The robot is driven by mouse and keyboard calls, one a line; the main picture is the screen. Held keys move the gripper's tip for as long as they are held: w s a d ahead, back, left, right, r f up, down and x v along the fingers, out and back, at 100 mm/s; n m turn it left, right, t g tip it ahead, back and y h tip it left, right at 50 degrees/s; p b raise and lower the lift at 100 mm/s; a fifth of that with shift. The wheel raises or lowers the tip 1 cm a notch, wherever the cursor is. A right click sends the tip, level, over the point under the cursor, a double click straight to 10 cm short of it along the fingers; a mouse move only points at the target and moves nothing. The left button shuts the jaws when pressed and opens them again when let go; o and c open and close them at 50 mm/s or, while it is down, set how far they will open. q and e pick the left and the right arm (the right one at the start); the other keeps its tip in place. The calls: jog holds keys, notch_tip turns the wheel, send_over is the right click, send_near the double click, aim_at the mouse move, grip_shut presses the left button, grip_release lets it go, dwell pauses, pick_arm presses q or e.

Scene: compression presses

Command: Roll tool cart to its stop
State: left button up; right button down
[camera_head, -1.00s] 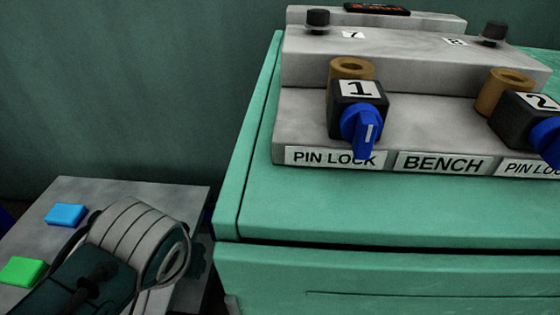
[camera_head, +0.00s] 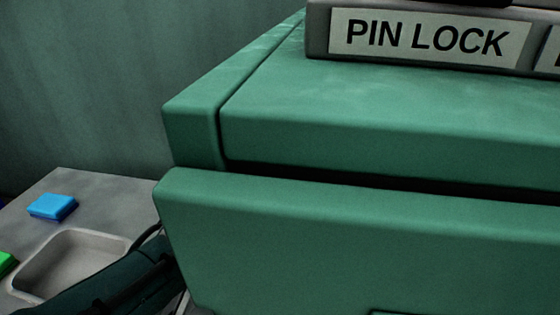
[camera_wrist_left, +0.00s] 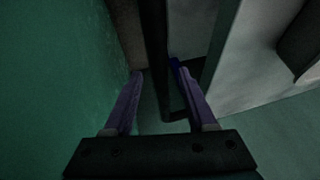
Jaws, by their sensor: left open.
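A green cabinet (camera_head: 350,235) with a seam under its top fills the right of the head view. I cannot tell whether it is the tool cart. My left arm reaches in low at the left of the head view, and its hand is hidden there beside the cabinet. In the left wrist view my left gripper (camera_wrist_left: 161,73) is open, with two purple fingers apart. A dark upright bar (camera_wrist_left: 154,40) shows at the gap between the fingertips. I cannot tell whether they touch it. My right gripper is not in view.
A grey surface (camera_head: 105,205) at the left carries a blue block (camera_head: 52,206), a green block (camera_head: 5,264) and a shallow recess (camera_head: 70,265). A grey unit labelled PIN LOCK (camera_head: 425,35) sits on the cabinet. A green wall (camera_head: 90,80) stands behind.

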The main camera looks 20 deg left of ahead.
pick_arm(q)
jog(key=shift+w+f, duration=0.1)
jog(key=shift+c, duration=0.2)
grip_shut()
dwell(1.3)
